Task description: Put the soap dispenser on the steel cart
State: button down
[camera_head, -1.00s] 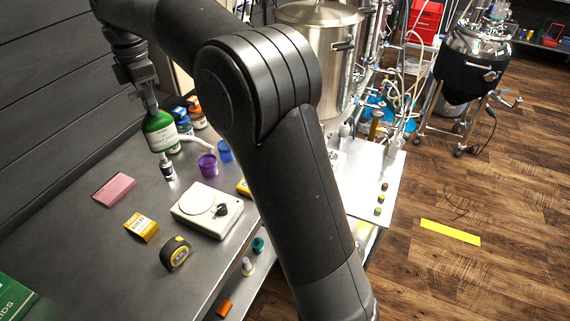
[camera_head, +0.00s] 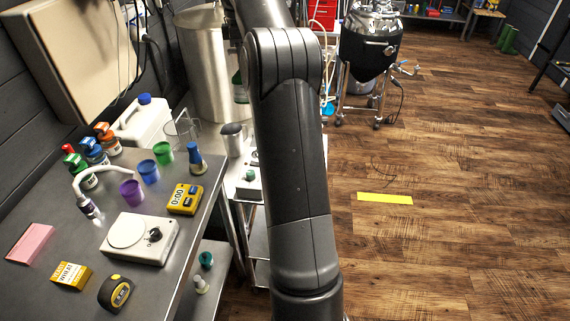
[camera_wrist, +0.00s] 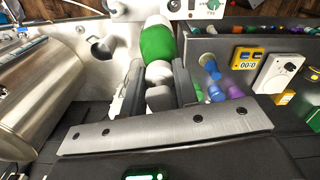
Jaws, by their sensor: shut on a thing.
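The soap dispenser, a white bottle with a green band (camera_wrist: 158,44), is held in my gripper (camera_wrist: 160,92), whose fingers are shut around its upper end in the wrist view. In the head view a green part of the dispenser (camera_head: 240,88) shows beside my arm, in front of the tall steel vessel. My gripper is hidden behind my arm there. The steel cart (camera_head: 236,170) stands right of the bench, mostly behind my arm. In the wrist view its pale metal top (camera_wrist: 92,76) appears below and left of the dispenser; I cannot tell the height between them.
The steel bench (camera_head: 60,210) holds a scale (camera_head: 140,240), a yellow timer (camera_head: 185,198), several coloured cups and small bottles. A metal pitcher (camera_head: 234,140) and a box with a green knob (camera_head: 250,186) crowd the cart. A tall steel vessel (camera_head: 207,65) rises behind.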

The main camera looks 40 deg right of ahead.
jog(key=s+d+m, duration=0.3)
jog(key=s+d, duration=0.3)
jog(key=d, duration=0.6)
notch_tip(320, 180, down, 24)
jog(key=shift+w+a, duration=0.15)
jog(key=shift+w, duration=0.15)
jog(key=c, duration=1.1)
grip_release()
